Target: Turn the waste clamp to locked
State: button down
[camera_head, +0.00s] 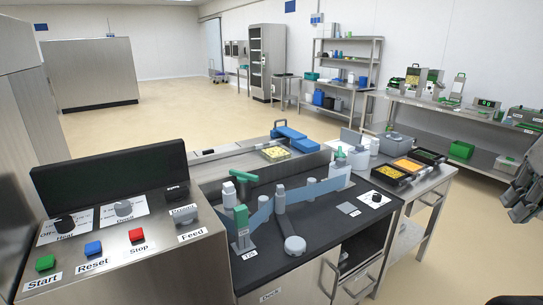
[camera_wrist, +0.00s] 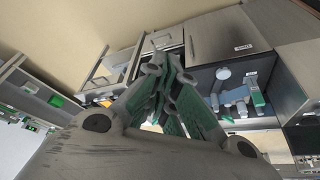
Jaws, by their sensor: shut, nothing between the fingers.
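I cannot tell for certain which part is the waste clamp. On the dark deck of the sealer stand a green T-shaped handle (camera_head: 243,177) on a light post and a green upright block (camera_head: 241,218) behind a small label. A grey round-ended lever (camera_head: 294,244) lies flat nearer the front edge. The deck also shows small in the wrist view (camera_wrist: 208,84), with a green part (camera_wrist: 257,97) on it. My gripper (camera_wrist: 158,66) is shut and empty, its green-padded fingers together. In the head view my gripper (camera_head: 522,205) shows partly at the right edge, well apart from the deck.
A control panel with Start (camera_head: 45,263), Reset (camera_head: 93,249) and Stop (camera_head: 136,235) buttons stands at left. A blue film strip (camera_head: 310,192) runs between rollers across the deck. Trays of food (camera_head: 390,175) stand at the deck's right. The floor beyond is open.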

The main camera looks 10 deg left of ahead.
aim_at(242, 178)
jog(key=i+u, duration=0.25)
jog(key=u, duration=0.2)
jog(key=i+u, duration=0.25)
jog(key=u, duration=0.15)
jog(key=i+l+u, duration=0.1)
jog(key=u, duration=0.35)
jog(key=i+l, duration=0.05)
jog(key=i, duration=0.05)
